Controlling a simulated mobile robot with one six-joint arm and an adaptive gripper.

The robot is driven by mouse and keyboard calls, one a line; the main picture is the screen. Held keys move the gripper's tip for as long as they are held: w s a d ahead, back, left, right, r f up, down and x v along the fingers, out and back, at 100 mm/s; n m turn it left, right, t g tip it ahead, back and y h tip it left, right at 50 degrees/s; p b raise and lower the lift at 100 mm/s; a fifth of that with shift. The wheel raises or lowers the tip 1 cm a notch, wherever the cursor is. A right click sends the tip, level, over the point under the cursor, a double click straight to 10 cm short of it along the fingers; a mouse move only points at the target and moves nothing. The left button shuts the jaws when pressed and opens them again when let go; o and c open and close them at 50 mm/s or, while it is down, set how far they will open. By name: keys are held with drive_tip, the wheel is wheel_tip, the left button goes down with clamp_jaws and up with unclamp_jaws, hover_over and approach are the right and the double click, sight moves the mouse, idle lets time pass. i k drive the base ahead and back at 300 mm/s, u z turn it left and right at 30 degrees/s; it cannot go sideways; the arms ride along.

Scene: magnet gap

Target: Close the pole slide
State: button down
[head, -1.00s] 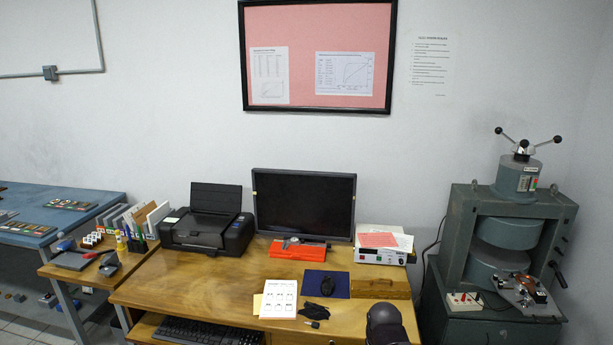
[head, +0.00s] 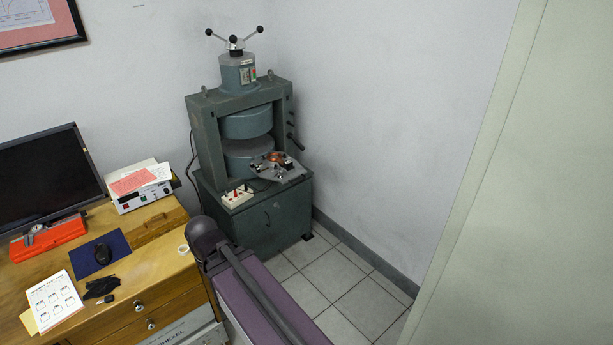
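The magnet (head: 204,137) is a grey-green frame in the far corner of the room. Its round upper pole (head: 247,122) sits above a round lower pole (head: 243,162), with a narrow gap between them. A three-armed handle with black knobs (head: 235,43) tops the column. Dark levers (head: 296,142) stick out from the frame's right side. I cannot tell which part is the pole slide. A plate with small fittings (head: 278,167) sits in front of the lower pole and hides part of it. My gripper is not in view; only my purple arm link shows, at the bottom centre.
The magnet stands on a green cabinet (head: 272,212) with a small white terminal block (head: 237,196) at its front left. The wooden desk (head: 140,262) is at left. Tiled floor (head: 350,300) is clear to the cabinet's right. A pale upright panel (head: 510,200) fills the right side.

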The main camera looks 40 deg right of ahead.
sight(285, 175)
drive_tip(key=z, duration=0.95)
drive_tip(key=k, duration=1.35)
drive_tip(key=u, duration=0.25)
drive_tip(key=i, duration=1.85)
drive_tip(key=z, duration=0.35)
